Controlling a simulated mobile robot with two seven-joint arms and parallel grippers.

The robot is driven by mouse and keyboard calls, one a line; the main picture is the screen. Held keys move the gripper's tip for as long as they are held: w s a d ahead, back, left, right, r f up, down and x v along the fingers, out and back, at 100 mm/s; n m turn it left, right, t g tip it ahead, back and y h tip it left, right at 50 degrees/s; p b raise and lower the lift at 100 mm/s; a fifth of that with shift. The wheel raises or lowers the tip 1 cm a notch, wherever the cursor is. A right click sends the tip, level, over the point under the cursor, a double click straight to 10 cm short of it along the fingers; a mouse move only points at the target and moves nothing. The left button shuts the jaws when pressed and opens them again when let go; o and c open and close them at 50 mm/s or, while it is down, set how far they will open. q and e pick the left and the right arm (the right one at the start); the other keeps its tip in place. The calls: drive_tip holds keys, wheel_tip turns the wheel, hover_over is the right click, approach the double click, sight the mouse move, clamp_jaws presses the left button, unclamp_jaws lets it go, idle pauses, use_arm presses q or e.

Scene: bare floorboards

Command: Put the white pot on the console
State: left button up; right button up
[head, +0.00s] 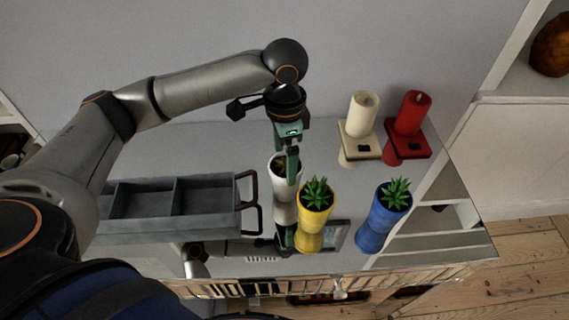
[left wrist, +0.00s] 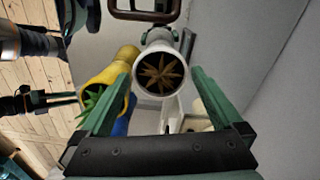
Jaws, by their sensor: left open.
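The white pot (head: 279,190) holds a brownish plant. It seems to stand upright on the glossy, mirror-like console top (head: 340,200), behind and left of the yellow pot. My left gripper (head: 289,160) is directly above it, pointing down, with a finger hiding part of its rim. In the left wrist view the white pot (left wrist: 137,68) shows between the spread fingers of my left gripper (left wrist: 160,77), its mouth facing the camera. The fingers are open, and I cannot tell whether either touches it.
A yellow pot (head: 315,203) stands close at right, with a blue pot (head: 390,205) farther right. A grey compartment tray (head: 150,225) with a dark handle is on the left. White (head: 363,114) and red (head: 411,110) candles stand at the back right. A wall rises behind.

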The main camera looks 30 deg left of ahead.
use_arm(q)
wheel_tip(320, 180, up, 9)
drive_tip(key=p, duration=0.1)
drive_tip(key=shift+f, duration=0.2)
idle(0.5)
